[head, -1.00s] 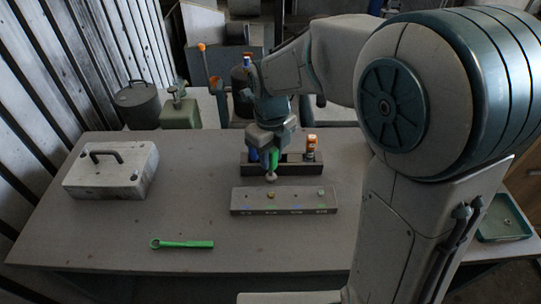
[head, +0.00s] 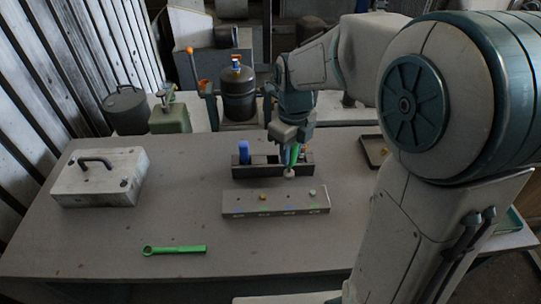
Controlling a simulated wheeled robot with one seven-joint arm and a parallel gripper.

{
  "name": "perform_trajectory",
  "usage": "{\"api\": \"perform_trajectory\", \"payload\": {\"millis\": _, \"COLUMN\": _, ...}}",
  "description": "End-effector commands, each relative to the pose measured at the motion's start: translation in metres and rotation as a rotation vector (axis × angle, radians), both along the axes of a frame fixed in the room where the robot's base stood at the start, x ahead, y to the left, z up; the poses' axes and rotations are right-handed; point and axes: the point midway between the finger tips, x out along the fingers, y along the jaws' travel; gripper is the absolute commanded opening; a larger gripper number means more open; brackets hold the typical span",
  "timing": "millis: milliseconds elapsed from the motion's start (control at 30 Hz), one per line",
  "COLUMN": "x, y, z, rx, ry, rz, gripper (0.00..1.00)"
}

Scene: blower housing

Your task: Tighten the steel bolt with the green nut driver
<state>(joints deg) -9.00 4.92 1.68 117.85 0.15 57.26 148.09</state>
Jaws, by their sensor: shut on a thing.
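My gripper (head: 291,143) is shut on the green nut driver (head: 293,155), which hangs upright with its grey socket end (head: 289,172) down. It is in front of the tool rack and above and behind the bolt block (head: 240,204). The steel bolt (head: 312,193) stands on top of the block near its right end. The driver's socket is up and to the left of this bolt in the picture and apart from it. A brass-coloured bolt (head: 263,197) stands left of the middle of the block.
A dark rack (head: 245,172) holds a blue-handled driver (head: 244,150). A green ring wrench (head: 175,249) lies at the front of the table. A grey case (head: 100,180) sits at the left. The table between the wrench and block is clear.

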Motion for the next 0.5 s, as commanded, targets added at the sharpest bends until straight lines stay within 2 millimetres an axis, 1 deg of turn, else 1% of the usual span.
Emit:
{"api": "perform_trajectory", "payload": {"millis": 33, "x": 0.0, "y": -0.012, "z": 0.0, "rx": 0.0, "ry": -0.001, "rz": -0.007, "gripper": 0.0}}
{"api": "perform_trajectory", "payload": {"millis": 200, "x": -0.002, "y": -0.041, "z": 0.001, "rx": -0.001, "ry": -0.001, "rz": -0.006, "gripper": 0.0}}
{"api": "perform_trajectory", "payload": {"millis": 333, "x": -0.004, "y": -0.058, "z": 0.002, "rx": -0.003, "ry": -0.003, "rz": -0.004, "gripper": 0.0}}
{"api": "perform_trajectory", "payload": {"millis": 500, "x": -0.006, "y": -0.069, "z": 0.003, "rx": -0.004, "ry": -0.003, "rz": -0.001, "gripper": 0.0}}
